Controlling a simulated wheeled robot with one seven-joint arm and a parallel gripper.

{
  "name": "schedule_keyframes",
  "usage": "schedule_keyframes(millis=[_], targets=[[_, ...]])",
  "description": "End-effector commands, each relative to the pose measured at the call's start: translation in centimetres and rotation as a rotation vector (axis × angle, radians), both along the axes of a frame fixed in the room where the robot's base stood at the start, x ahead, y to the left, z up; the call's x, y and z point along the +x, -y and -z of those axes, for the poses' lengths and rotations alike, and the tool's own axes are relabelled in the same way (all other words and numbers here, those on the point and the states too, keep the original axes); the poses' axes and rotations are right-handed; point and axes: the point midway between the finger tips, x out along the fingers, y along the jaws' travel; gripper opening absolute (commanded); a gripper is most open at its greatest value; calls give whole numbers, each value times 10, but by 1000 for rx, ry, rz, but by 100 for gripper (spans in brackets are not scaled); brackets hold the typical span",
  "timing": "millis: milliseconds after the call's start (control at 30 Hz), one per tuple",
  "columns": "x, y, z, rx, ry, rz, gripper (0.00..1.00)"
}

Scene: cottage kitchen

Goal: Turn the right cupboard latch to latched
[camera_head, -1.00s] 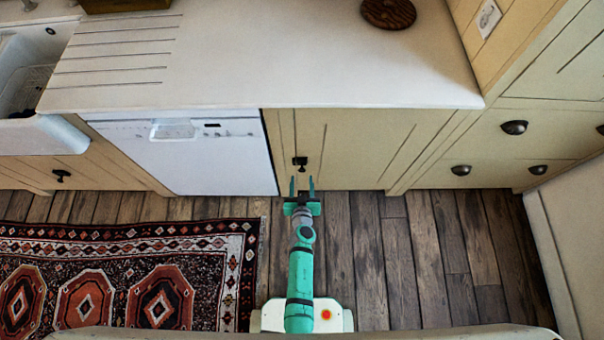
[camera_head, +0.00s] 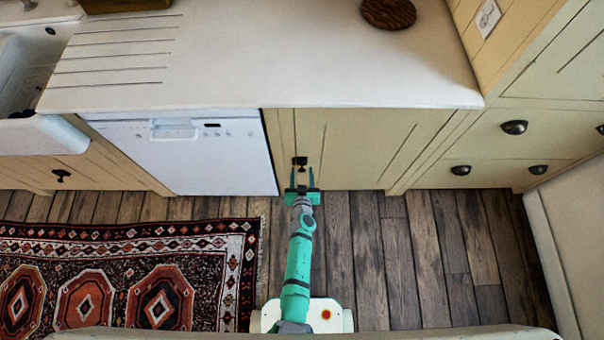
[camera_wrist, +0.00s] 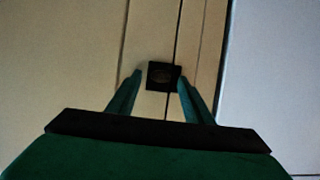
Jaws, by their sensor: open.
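The right cupboard latch (camera_head: 299,161) is a small black fitting near the left edge of the cream cupboard door (camera_head: 360,145), right of the dishwasher. In the wrist view the latch (camera_wrist: 163,75) is a dark square with a rounder knob on it, beside a dark vertical seam. My gripper (camera_head: 303,180) is open, its green fingers pointing at the door. In the wrist view my gripper's fingertips (camera_wrist: 160,78) lie on either side of the latch, with nothing clearly gripped. I cannot tell whether they touch it, or how the knob is turned.
A white dishwasher (camera_head: 185,155) stands left of the cupboard. Another black latch (camera_head: 61,175) is on the cupboard under the sink. Drawers with dark cup handles (camera_head: 514,127) are at the right. The white worktop (camera_head: 290,60) overhangs above; a patterned rug (camera_head: 130,280) lies at lower left.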

Motion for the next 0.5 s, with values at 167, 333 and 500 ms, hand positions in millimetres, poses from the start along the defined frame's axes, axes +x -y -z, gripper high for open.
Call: schedule_keyframes(millis=[167, 333, 500], targets=[[0, 0, 0, 0, 0, 0, 46], [0, 0, 0, 0, 0, 0, 22], [0, 0, 0, 0, 0, 1, 5]])
